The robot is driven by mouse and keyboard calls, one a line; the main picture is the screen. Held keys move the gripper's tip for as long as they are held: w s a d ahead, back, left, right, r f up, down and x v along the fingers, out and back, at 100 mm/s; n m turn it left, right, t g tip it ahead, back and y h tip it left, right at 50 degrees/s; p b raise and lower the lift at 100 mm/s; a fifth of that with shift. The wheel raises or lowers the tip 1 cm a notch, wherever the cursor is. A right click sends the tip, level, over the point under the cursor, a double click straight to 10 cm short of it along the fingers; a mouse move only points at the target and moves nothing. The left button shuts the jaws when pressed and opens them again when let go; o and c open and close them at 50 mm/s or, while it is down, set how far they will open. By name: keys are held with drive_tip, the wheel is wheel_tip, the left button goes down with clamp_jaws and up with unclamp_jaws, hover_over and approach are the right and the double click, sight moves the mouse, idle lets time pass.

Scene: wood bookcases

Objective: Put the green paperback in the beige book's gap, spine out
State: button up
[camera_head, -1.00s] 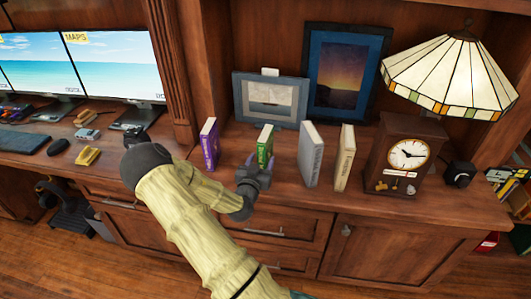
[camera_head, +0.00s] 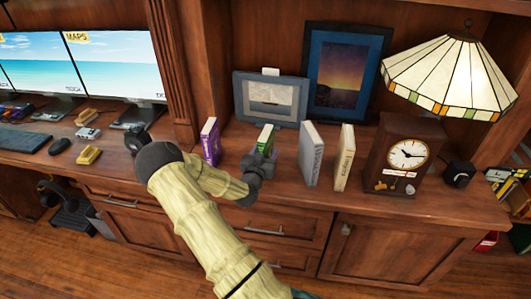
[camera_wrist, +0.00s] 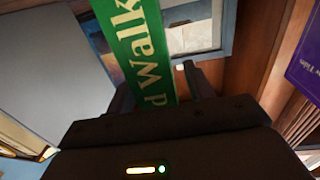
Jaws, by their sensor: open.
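The green paperback (camera_head: 265,137) stands upright on the cabinet top, its upper part showing above my gripper and its lower part hidden. My gripper (camera_head: 262,157) is in front of it, at its spine. In the wrist view the lettered green spine (camera_wrist: 143,45) reaches down between the two open fingers (camera_wrist: 162,92); I cannot tell whether they touch it. The beige book (camera_head: 345,158) stands upright farther right, with a narrow space between it and the grey book (camera_head: 311,154).
A purple book (camera_head: 211,141) stands to the left of the green one. Picture frames (camera_head: 270,98) lean behind. A wooden clock (camera_head: 405,155) and a stained-glass lamp (camera_head: 452,75) stand right of the beige book. Bare cabinet top (camera_head: 288,175) lies between the green and grey books.

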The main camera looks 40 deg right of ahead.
sight(264, 135)
clamp_jaws()
drive_tip(key=shift+r, duration=0.1)
wheel_tip(264, 135, up, 9)
drive_tip(key=shift+w+a+f, duration=0.1)
drive_tip(key=shift+f, duration=0.05)
drive_tip(key=shift+s+r, duration=0.2)
drive_tip(key=shift+r, duration=0.45)
drive_tip(key=shift+w, duration=0.1)
